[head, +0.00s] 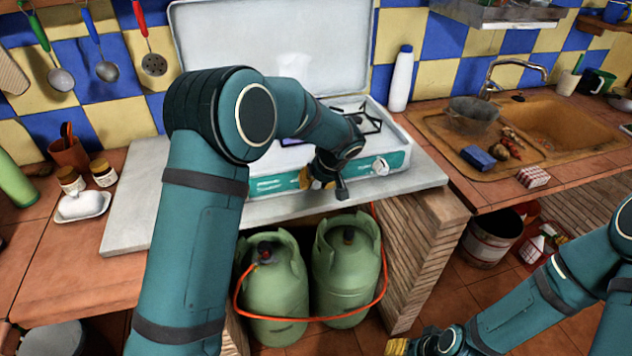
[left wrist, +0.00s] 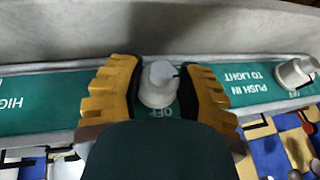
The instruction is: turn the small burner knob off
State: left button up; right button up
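A white stove (head: 395,150) with a teal front panel stands open-lidded on the counter. In the left wrist view, a white knob (left wrist: 159,84) sits on the teal panel beside the word OFF. My left gripper (left wrist: 158,88) has its two yellow fingers on either side of this knob, with narrow gaps, so it looks open around it. In the head view my left gripper (head: 322,178) is at the stove front, and its arm hides part of the panel. Another white knob (head: 380,167) shows to its right. My right gripper (head: 400,346) is low, partly cut off by the frame.
In the left wrist view another white knob (left wrist: 294,73) sits at the right. Two green gas bottles (head: 346,270) with an orange hose stand below the counter. A sink (head: 560,120) is at the right.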

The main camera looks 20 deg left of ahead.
pick_arm(q)
jog(key=c, duration=0.3)
jog(key=g+y+p, duration=0.1)
jog(key=y, duration=0.2)
jog(key=shift+d+m+g, duration=0.15)
jog(key=shift+m+g, duration=0.15)
jog(key=shift+g, duration=0.1)
jog(key=shift+m+g+y+p, duration=0.35)
jog(key=shift+g+y, duration=0.35)
jog(key=shift+y, duration=0.6)
jog(key=o, duration=1.2)
